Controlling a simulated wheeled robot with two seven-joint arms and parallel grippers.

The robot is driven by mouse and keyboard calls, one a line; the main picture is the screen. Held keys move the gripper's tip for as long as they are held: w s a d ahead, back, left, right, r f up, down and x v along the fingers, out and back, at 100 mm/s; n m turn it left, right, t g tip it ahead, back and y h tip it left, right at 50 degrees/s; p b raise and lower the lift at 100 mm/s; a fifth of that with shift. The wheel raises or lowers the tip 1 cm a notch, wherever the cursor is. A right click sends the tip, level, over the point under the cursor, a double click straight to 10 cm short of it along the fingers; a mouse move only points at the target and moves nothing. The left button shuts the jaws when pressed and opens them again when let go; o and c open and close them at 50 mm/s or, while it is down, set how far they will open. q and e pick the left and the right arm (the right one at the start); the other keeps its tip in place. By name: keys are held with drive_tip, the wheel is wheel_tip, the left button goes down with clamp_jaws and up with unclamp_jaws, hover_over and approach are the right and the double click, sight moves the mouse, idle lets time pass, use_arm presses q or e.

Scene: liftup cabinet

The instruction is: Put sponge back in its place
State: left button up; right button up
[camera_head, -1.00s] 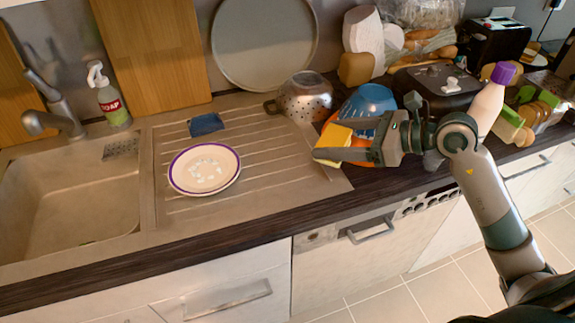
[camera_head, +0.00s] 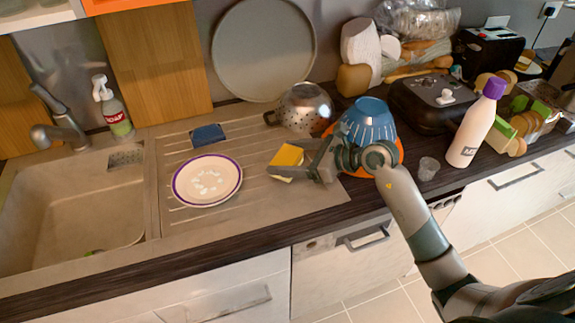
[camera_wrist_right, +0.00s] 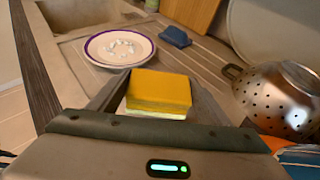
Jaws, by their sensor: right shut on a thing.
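A yellow sponge (camera_head: 287,157) with a pale underside is held in my right gripper (camera_head: 296,164), above the right part of the ridged drainboard (camera_head: 260,185). In the right wrist view the sponge (camera_wrist_right: 159,92) sits between the two fingers, which are shut on it. A blue flat pad (camera_head: 208,134) lies on the drainboard behind the plate. A white plate with a purple rim (camera_head: 207,181) and pale bits on it lies left of the sponge. My left gripper does not show.
The sink (camera_head: 75,215) and a soap bottle (camera_head: 112,108) are on the left. A metal colander (camera_head: 303,107) stands just behind my right gripper. A blue bowl (camera_head: 368,122), a small glass (camera_head: 428,168) and a white bottle (camera_head: 475,125) are to the right.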

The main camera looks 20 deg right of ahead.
drive_tip(key=shift+f, duration=0.1)
wheel_tip(320, 180, down, 3)
drive_tip(key=shift+r+p, duration=0.15)
drive_tip(key=shift+p, duration=0.4)
drive_tip(key=shift+f, duration=0.5)
drive_tip(key=shift+f, duration=0.2)
drive_tip(key=o, duration=1.7)
drive_tip(key=shift+o, duration=0.2)
drive_tip(key=shift+r, duration=0.1)
